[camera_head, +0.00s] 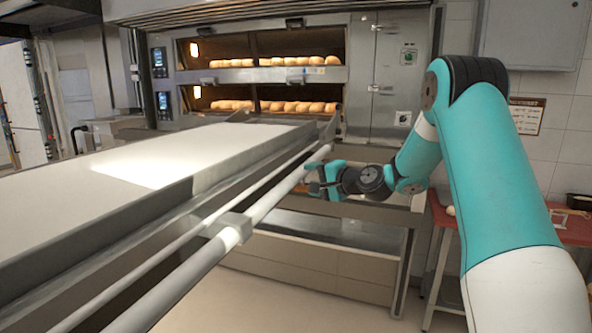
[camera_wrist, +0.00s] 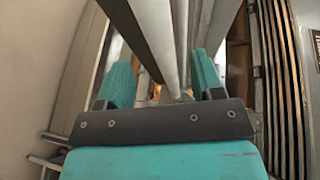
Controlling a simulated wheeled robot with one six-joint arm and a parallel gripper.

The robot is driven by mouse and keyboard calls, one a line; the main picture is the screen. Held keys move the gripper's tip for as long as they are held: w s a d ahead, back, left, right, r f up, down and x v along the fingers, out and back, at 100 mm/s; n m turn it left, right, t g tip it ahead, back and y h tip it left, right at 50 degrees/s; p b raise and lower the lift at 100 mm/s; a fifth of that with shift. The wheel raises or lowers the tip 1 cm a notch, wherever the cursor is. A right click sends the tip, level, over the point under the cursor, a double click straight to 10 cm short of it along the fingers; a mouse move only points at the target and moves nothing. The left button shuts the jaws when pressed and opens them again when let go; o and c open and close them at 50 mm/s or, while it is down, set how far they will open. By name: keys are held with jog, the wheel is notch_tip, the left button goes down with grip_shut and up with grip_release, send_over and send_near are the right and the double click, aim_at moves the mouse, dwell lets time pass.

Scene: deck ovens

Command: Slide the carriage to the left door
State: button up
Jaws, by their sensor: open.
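The carriage (camera_head: 150,160) is a long loader with a pale flat top and metal side, reaching from the lower left towards the oven. A round grey bar (camera_head: 200,262) runs along its near side. My gripper (camera_head: 313,180) is at the far end of this bar, near the oven. In the wrist view my gripper (camera_wrist: 163,75) has its two teal fingers apart, with the bar (camera_wrist: 155,35) running between them. I cannot tell whether either finger touches it. The oven (camera_head: 262,75) stands behind, with two lit decks; its left door is not clearly distinguishable.
Loaves (camera_head: 297,107) sit in both oven decks. A steel cabinet (camera_head: 404,75) stands right of the decks. A red-topped table (camera_head: 570,228) is at the right. The floor (camera_head: 300,308) in front of the oven's lower part looks clear.

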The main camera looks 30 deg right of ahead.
aim_at(300, 177)
jog(key=p+x, duration=0.2)
jog(key=x, duration=0.5)
jog(key=shift+w, duration=0.1)
grip_shut()
jog(key=shift+w+a, duration=0.1)
